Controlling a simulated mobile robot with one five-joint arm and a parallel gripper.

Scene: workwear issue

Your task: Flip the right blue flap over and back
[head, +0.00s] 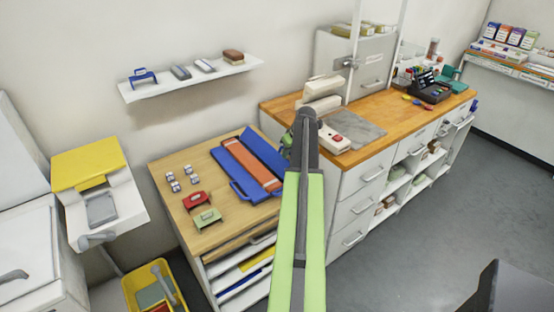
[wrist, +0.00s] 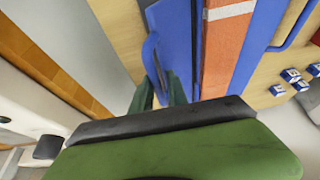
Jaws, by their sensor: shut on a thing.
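The right blue flap (head: 264,151) lies along the right side of an orange panel (head: 249,165) on the wooden table. The left blue flap (head: 226,160), with its loop handle (head: 236,190), is on the panel's other side. In the wrist view, my gripper (wrist: 163,90) is shut on the right flap's blue handle (wrist: 150,55), beside the right flap (wrist: 177,35) and the orange panel (wrist: 226,50). In the head view my arm hides the fingertips and part of this flap. I cannot tell whether the flap is tilted.
Small white-and-blue cubes (head: 174,180), a red piece (head: 196,201) and a green piece (head: 207,218) sit left of the panel. A wooden counter (head: 392,103) with drawers stands to the right of the table (head: 167,164). A wall shelf (head: 190,80) hangs behind.

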